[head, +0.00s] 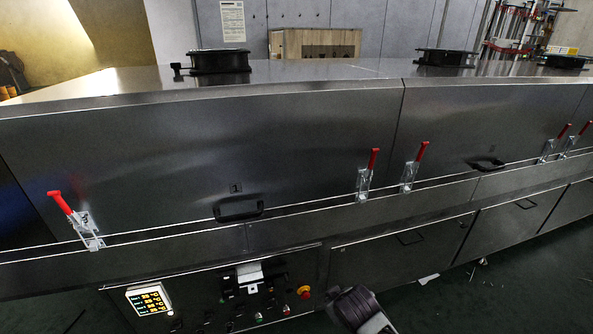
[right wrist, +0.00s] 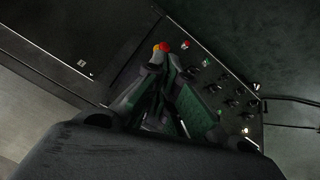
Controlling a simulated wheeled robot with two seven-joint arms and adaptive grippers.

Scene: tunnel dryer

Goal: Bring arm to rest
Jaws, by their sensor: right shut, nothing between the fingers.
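My right gripper (right wrist: 157,62) shows in the right wrist view, its dark fingers shut and empty. The fingertips lie in line with the red and yellow emergency stop button (right wrist: 161,47) on the dryer's control panel (right wrist: 217,93); I cannot tell the gap between them. In the head view, part of my right arm (head: 358,309) comes in at the bottom, in front of the lower dryer front, right of the stop button (head: 304,292). My left arm and gripper are not in view.
The steel tunnel dryer (head: 150,140) spans the head view. Its hood carries red-handled clamps (head: 368,172) and a black handle (head: 238,209) under the number 1. A lit yellow display (head: 150,299) sits on the panel. Dark green floor (head: 500,285) is open at the lower right.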

